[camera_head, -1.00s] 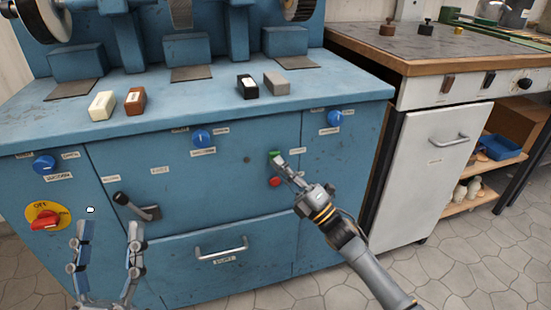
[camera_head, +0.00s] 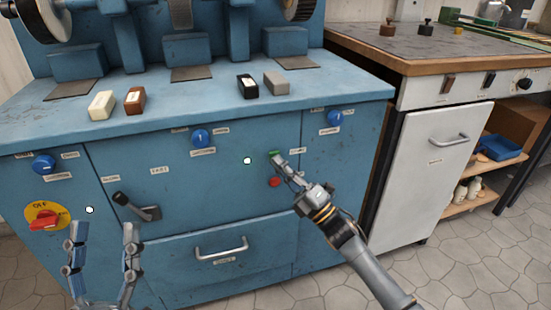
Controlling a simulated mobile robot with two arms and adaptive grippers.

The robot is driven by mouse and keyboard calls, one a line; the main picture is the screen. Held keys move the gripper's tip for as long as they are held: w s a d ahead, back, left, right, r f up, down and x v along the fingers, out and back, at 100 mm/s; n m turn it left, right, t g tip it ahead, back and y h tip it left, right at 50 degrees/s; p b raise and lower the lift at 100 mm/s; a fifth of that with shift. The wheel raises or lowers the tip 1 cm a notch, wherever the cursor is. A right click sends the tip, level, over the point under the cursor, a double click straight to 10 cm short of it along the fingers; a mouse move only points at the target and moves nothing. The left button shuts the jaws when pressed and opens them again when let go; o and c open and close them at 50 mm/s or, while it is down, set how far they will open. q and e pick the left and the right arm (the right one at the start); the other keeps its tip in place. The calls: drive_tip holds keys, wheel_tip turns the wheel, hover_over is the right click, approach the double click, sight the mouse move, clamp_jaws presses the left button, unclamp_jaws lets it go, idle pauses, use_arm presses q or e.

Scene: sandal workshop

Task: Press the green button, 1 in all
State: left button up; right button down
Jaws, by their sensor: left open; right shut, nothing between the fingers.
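The green button (camera_head: 273,153) is on the blue cabinet front, above a red button (camera_head: 274,182). My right gripper (camera_head: 278,160) is shut and empty, with its tip right at the green button, covering part of it. The tip appears to touch the button; how far the button is pushed in cannot be told. A small indicator lamp (camera_head: 247,160) left of the button shows bright white with a greenish rim. My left gripper (camera_head: 103,229) is open and empty at the lower left, in front of the cabinet.
The blue cabinet (camera_head: 180,230) also carries a red rotary switch (camera_head: 45,221), a black lever (camera_head: 135,207), blue knobs (camera_head: 201,138) and a drawer handle (camera_head: 221,249). Several small blocks lie on its top. A white-doored bench (camera_head: 425,180) stands at the right.

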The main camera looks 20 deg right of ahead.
use_arm(q)
drive_tip(key=shift+s+r, duration=0.25)
use_arm(e)
drive_tip(key=shift+w, duration=0.1)
idle(0.4)
use_arm(q)
drive_tip(key=shift+w+d+f+g+y+p, duration=0.1)
drive_tip(key=shift+w+f+g+y+p, duration=0.2)
drive_tip(key=shift+w+f+g, duration=0.45)
drive_tip(key=shift+w+f+g+y+p, duration=0.15)
drive_tip(key=shift+w+f+g+y, duration=0.25)
drive_tip(key=shift+w+f, duration=0.5)
use_arm(e)
drive_tip(key=shift+s, duration=0.85)
use_arm(q)
drive_tip(key=shift+s+f, duration=0.1)
drive_tip(key=shift+s, duration=0.05)
wheel_tip(320, 180, down, 11)
drive_tip(key=w+a+g+y+p, duration=0.1)
drive_tip(key=w+g+y+p, duration=0.1)
drive_tip(key=g, duration=0.5)
drive_tip(key=shift+p, duration=0.3)
use_arm(e)
drive_tip(key=shift+s+d, duration=0.15)
drive_tip(key=shift+s, duration=2.35)
drive_tip(key=shift+s, duration=0.1)
